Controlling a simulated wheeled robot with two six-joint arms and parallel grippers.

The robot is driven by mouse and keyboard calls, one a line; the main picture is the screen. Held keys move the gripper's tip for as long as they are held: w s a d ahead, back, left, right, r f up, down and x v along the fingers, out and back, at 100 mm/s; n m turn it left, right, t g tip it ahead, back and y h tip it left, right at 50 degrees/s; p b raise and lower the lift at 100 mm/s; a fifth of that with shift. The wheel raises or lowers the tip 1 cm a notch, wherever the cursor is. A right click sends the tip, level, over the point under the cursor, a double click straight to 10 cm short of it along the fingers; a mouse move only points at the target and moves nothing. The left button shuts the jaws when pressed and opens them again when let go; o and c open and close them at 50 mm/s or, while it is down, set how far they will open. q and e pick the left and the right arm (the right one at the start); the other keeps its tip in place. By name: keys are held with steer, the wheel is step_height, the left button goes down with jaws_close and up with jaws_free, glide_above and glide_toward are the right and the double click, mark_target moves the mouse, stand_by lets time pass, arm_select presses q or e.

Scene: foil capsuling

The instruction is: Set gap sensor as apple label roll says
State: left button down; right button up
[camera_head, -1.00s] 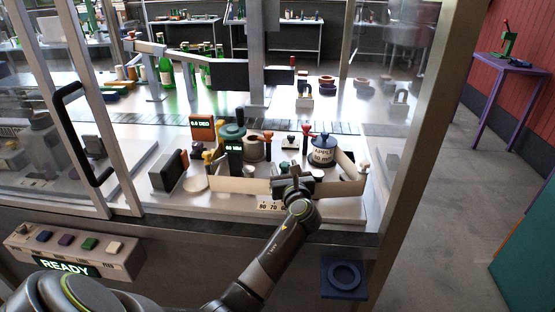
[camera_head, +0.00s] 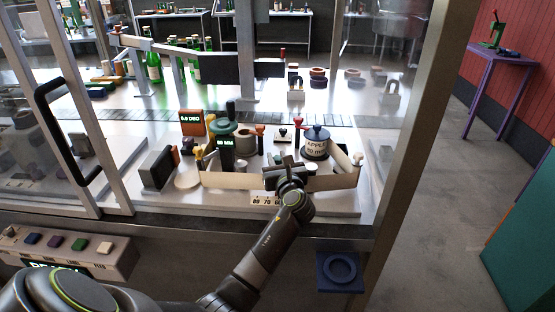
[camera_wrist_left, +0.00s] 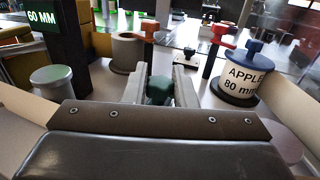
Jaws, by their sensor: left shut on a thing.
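The apple label roll (camera_head: 316,149) is a white roll with a blue cap at the right of the station. In the left wrist view the roll (camera_wrist_left: 247,80) reads "APPLE 80 mm". My left gripper (camera_head: 284,174) is at the front of the station, above a scale (camera_head: 266,200) marked 80, 70 and a partly hidden number. In the left wrist view its fingers (camera_wrist_left: 158,88) are shut on a dark green knob (camera_wrist_left: 159,91). My right gripper is not in view.
Cream guide walls (camera_head: 230,180) flank the gripper. A door frame with a black handle (camera_head: 65,130) is at the left, a metal post at the right. A blue holder (camera_head: 340,271) hangs in front.

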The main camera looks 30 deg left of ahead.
arm_select(q)
steer(key=shift+a, duration=0.1)
steer(key=shift+s+a+r+p, duration=0.15)
steer(key=shift+a+p, duration=0.1)
steer(key=shift+p, duration=0.25)
steer(key=a+p, duration=0.1)
steer(key=s+a+p, duration=0.1)
steer(key=a, duration=0.1)
steer(key=s+a+p, duration=0.1)
steer(key=shift+s+a, duration=0.1)
steer(key=shift+a, duration=0.05)
steer(key=c, duration=1.2)
jaws_free()
steer(key=shift+f, duration=0.2)
steer(key=shift+f, duration=0.1)
